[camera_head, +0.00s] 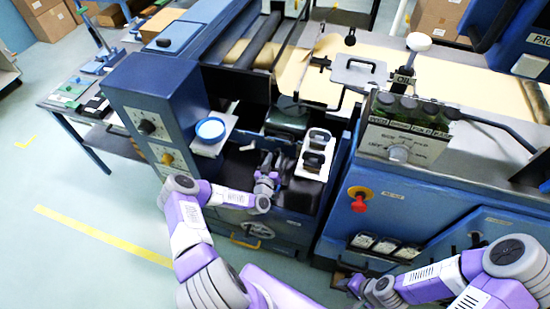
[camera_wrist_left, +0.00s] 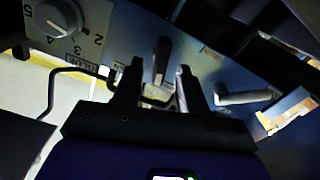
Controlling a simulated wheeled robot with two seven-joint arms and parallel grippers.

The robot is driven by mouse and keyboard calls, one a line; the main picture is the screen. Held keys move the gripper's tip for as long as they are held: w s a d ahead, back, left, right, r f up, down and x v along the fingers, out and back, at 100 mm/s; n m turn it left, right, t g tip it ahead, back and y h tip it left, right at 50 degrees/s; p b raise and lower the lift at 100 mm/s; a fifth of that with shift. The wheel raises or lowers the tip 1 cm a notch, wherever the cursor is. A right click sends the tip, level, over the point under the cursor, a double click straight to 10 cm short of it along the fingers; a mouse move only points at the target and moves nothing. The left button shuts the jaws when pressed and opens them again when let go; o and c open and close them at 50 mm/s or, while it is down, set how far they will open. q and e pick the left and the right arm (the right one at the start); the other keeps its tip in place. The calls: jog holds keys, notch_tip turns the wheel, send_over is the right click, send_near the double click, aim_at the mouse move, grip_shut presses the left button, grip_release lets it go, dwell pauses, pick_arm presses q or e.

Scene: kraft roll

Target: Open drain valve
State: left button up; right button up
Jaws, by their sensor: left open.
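In the left wrist view, a grey lever (camera_wrist_left: 162,58) stands out from a blue machine panel, with small partly hidden lettered labels (camera_wrist_left: 85,68) near it. I take the lever for the drain valve handle, but cannot be sure. My left gripper (camera_wrist_left: 158,82) is open, its dark fingers on either side of the lever's line; I cannot tell whether they touch it. In the head view my left gripper (camera_head: 268,165) reaches into the dark recess of the blue machine, and the lever is not clear there. My right gripper (camera_head: 352,286) is low before the right-hand cabinet, its jaws too small to judge.
A numbered dial (camera_wrist_left: 58,18) and a bent rod (camera_wrist_left: 60,85) show in the left wrist view. Near my left arm are a round blue-rimmed dish (camera_head: 210,130) and a white plate with black handles (camera_head: 315,155). A red knob (camera_head: 359,205) is on the right cabinet. Floor at left is clear.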

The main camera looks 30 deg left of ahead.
pick_arm(q)
jog(key=v, duration=0.7)
